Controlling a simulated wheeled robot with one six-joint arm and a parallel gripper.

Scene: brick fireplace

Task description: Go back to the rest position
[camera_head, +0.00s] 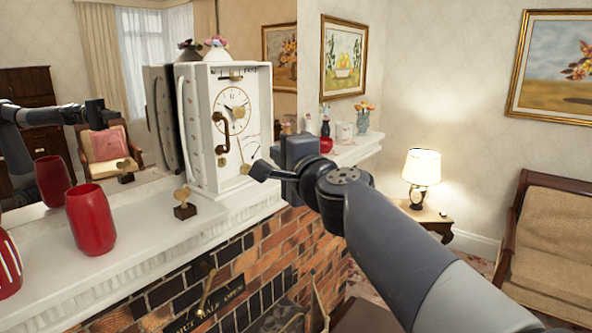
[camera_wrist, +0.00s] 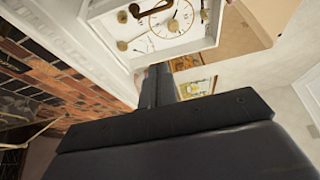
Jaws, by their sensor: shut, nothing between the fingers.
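My gripper (camera_head: 258,170) is in front of the mantel, just right of a white box-shaped clock (camera_head: 204,110), with my arm reaching in from the lower right. The gripper is shut and empty. In the wrist view the dark gripper (camera_wrist: 157,88) points toward the clock (camera_wrist: 185,48), whose face shows at the top. In the head view a gap to the clock is hard to judge, and I cannot tell whether they touch.
The white mantel (camera_head: 130,238) holds a red vase (camera_head: 90,220), a small heart ornament (camera_head: 184,204) and a red striped vase (camera_head: 8,262). A mirror behind reflects my arm. Brickwork (camera_head: 255,265) lies below. A lit lamp (camera_head: 421,168) and a sofa (camera_head: 553,230) stand right.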

